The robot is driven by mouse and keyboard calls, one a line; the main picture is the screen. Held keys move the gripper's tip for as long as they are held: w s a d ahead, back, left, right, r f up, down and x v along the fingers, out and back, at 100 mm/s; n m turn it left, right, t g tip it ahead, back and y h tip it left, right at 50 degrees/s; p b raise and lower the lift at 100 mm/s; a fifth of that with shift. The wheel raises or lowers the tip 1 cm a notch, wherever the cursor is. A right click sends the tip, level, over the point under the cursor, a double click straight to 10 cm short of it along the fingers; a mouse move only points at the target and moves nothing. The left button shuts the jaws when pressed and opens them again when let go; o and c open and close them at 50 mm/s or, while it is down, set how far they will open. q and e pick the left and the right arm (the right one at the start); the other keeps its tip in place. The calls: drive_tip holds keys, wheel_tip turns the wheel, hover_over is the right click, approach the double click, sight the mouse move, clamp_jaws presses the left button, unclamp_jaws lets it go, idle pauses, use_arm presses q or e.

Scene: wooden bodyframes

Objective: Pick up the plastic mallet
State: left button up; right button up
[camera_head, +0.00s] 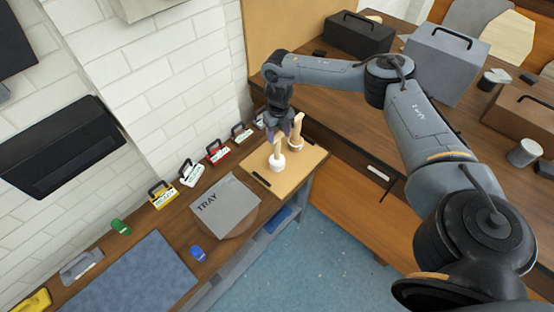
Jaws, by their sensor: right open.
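Two pale objects with wooden handles stand upright on a light board (290,178) at the far end of the workbench. The nearer one (277,160) has a whitish, rounded base. The other one (297,133) stands just behind it to the right and is partly covered by my gripper. I cannot tell for sure which is the plastic mallet. My right gripper (285,132) is open and points down by the tops of both handles. Whether it touches either is too small to tell. My left gripper is out of view.
Several labelled boxes, including a red one (217,155), line the white brick wall. A second table (400,150) with cases stands at the right.

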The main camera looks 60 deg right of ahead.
sight(277, 144)
drive_tip(key=shift+w+a+f, duration=0.1)
drive_tip(key=shift+a+f, duration=0.05)
drive_tip(key=shift+f, duration=1.35)
drive_tip(key=shift+w+a+f, duration=0.1)
drive_tip(key=shift+f, duration=1.35)
clamp_jaws()
drive_tip(key=shift+r, duration=0.2)
